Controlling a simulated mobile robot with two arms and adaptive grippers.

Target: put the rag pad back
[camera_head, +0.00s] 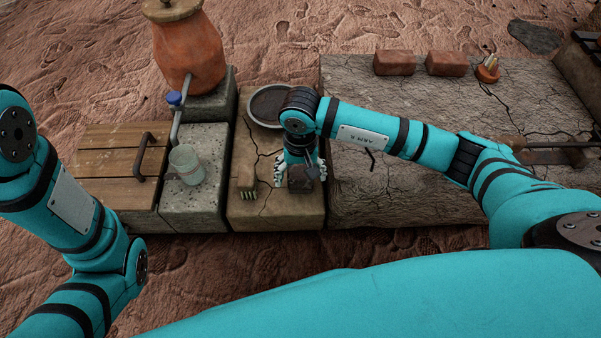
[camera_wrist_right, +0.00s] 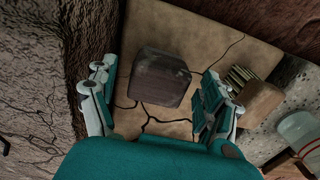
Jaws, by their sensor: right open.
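A dark, blocky pad (camera_head: 301,179), which looks like the rag pad, lies on the tan stone slab (camera_head: 280,213) near its front right. It also shows in the right wrist view (camera_wrist_right: 160,78), flat on the cracked slab. My right gripper (camera_head: 300,172) points down over the pad and is open. In the right wrist view the fingers (camera_wrist_right: 155,80) stand one on each side of the pad, with a gap on both sides. My left arm shows at the left, but its gripper is out of view.
A wooden brush (camera_head: 246,175) stands on the slab just left of the pad. A dark round dish (camera_head: 264,107) sits behind. A glass jar (camera_head: 186,165) and tap (camera_head: 176,110) are further left. Two bricks (camera_head: 395,63) lie on the wide stone table (camera_head: 400,205).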

